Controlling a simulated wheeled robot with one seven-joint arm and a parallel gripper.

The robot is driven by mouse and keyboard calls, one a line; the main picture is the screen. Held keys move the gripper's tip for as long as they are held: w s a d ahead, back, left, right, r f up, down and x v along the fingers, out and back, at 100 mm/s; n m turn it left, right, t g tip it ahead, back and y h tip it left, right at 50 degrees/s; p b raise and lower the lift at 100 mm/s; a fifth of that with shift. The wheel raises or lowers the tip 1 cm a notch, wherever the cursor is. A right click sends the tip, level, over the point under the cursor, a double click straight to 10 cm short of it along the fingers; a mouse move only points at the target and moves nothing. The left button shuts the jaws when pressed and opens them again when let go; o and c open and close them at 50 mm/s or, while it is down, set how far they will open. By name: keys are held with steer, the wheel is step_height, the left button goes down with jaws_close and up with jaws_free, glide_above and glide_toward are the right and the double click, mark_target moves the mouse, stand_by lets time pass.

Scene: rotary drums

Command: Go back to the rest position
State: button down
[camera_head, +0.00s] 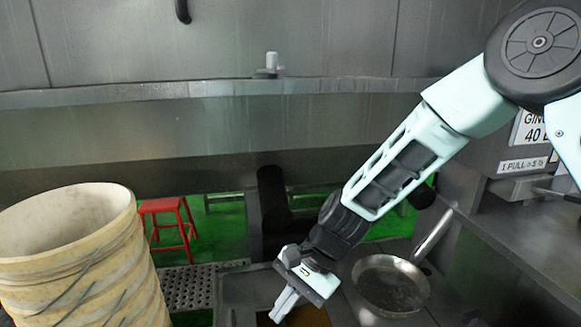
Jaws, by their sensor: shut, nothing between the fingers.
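My gripper (281,308) hangs at the lower middle of the head view, at the end of my pale arm, which reaches in from the upper right. Its fingers are shut with nothing between them and point down. They are over a metal counter area with an orange-brown patch (313,317) just below, partly hidden by the gripper. The gripper is apart from the pan to its right.
A round metal pan (390,287) with a handle sits right of my gripper. A large cream bucket stack (75,255) stands at left. A red stool (171,226) is behind on the green floor. A metal shelf and labelled machine (515,160) are at right.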

steer(key=s+d+r+n+t+h, duration=0.1)
steer(key=s+d+r+n+h, duration=0.2)
steer(key=s+d+r+n, duration=0.2)
steer(key=s+d+r+n+t+h, duration=0.2)
steer(key=s+d+r+n, duration=0.4)
steer(key=s+d+n, duration=0.3)
steer(key=s+d+h, duration=0.1)
steer(key=s, duration=0.3)
steer(key=shift+s+d, duration=0.15)
steer(key=shift+d, duration=0.25)
